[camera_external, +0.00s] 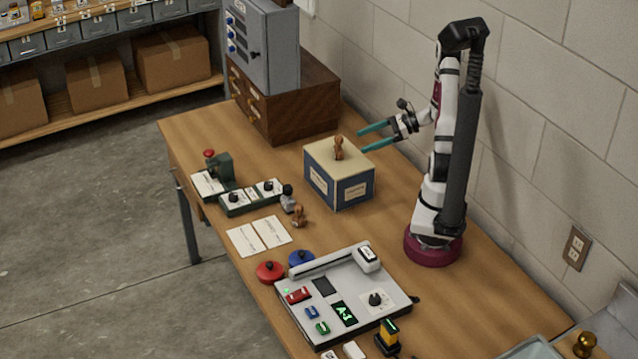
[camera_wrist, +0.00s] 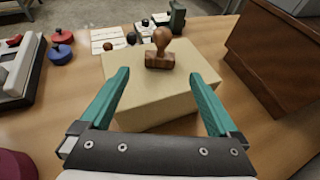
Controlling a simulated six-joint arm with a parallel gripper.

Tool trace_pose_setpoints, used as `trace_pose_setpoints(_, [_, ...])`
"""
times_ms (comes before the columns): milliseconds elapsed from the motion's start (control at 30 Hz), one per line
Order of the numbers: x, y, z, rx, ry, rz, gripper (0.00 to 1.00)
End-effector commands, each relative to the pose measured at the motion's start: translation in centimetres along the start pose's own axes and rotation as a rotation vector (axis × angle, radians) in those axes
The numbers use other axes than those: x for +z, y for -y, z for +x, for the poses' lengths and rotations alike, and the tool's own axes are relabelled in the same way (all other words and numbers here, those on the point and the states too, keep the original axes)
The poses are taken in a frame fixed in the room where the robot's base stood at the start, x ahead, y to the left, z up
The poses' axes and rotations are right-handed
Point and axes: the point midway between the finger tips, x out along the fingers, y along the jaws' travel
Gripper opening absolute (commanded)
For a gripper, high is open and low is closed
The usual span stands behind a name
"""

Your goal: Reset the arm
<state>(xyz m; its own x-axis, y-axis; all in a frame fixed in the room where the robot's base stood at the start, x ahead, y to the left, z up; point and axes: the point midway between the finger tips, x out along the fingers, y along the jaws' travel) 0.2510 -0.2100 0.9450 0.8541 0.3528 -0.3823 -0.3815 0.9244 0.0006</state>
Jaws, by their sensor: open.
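My gripper (camera_external: 375,135) is at the end of my raised white and black arm, in the external view. Its two teal fingers are spread wide with nothing between them. They point toward a box (camera_external: 322,180) with a cream top and dark blue sides, and are higher than its top. A wooden stamp (camera_external: 338,149) stands upright on that top. In the wrist view, my gripper (camera_wrist: 162,92) is open in front of the stamp (camera_wrist: 160,50), which shows beyond the fingertips and apart from them.
A wooden cabinet (camera_external: 300,110) carrying a grey metal box (camera_external: 270,45) stands at the table's far end. A panel with buttons (camera_external: 355,275) sits nearer, with red (camera_external: 270,271) and blue (camera_external: 301,259) round pieces beside it. Paper sheets (camera_external: 258,236) lie flat. A block wall runs behind my arm.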

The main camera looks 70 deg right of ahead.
Motion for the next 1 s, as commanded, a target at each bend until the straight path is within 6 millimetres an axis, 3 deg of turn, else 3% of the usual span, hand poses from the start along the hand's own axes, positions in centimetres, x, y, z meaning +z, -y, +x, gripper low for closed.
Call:
trace_pose_setpoints(367, [0.6,-0.8,0.6,0.037,-0.011,-0.032,0.96])
trace_pose_setpoints(467, [3.1,-4.7,2.5,0.208,-0.061,-0.181,0.96])
trace_pose_setpoints(567, [6.3,-13.4,4.2,0.547,-0.163,-0.51,0.96])
trace_pose_setpoints(600, [6.9,-17.7,3.9,0.713,-0.214,-0.696,0.96])
trace_pose_setpoints(700, [6.5,-24.7,0.9,1.035,-0.321,-1.148,0.96])
trace_pose_setpoints(800, [5.6,-27.1,-2.1,1.213,-0.386,-1.529,0.96])
trace_pose_setpoints(900, [5.2,-27.4,-3.6,1.281,-0.417,-1.775,0.96])
trace_pose_setpoints(1000, [5.2,-27.4,-3.7,1.285,-0.418,-1.792,0.96])
